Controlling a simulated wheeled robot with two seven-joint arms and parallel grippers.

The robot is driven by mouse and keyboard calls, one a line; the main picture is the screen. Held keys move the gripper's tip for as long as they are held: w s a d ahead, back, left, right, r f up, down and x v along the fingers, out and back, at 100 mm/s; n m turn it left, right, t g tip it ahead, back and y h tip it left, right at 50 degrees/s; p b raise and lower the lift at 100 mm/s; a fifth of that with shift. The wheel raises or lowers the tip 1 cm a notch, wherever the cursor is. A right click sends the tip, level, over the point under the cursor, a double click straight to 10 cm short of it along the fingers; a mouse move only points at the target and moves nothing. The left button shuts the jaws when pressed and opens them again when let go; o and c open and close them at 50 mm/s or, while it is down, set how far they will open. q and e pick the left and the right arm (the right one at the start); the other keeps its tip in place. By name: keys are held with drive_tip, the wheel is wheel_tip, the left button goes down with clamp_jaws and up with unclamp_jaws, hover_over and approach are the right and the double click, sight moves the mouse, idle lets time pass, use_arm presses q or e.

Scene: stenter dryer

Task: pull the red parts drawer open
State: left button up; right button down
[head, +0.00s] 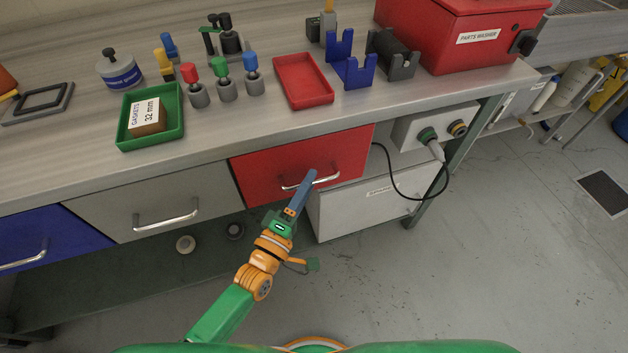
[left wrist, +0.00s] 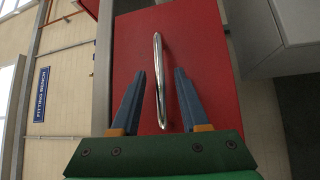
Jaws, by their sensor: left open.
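The red parts drawer (head: 262,174) is under the bench top, to the right of a grey drawer, and its front looks flush with the bench. Its metal bar handle (head: 325,179) runs across the front. My left gripper (head: 311,175) is at the handle. In the left wrist view the red drawer front (left wrist: 205,50) fills the middle. The handle (left wrist: 158,80) stands upright there, between the two open blue fingers of my left gripper (left wrist: 167,75), with a gap on each side. My right gripper is in neither view.
A grey drawer (head: 105,207) and a blue drawer (head: 65,232) lie to the left. A white box (head: 350,212) and a hanging black cable (head: 395,183) are right of the red drawer. The floor (head: 480,260) in front is clear. Trays and tools stand on the bench.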

use_arm(q)
drive_tip(key=shift+w+d, duration=0.35)
drive_tip(key=shift+w, duration=0.15)
drive_tip(key=shift+c, duration=0.2)
clamp_jaws()
idle(0.9)
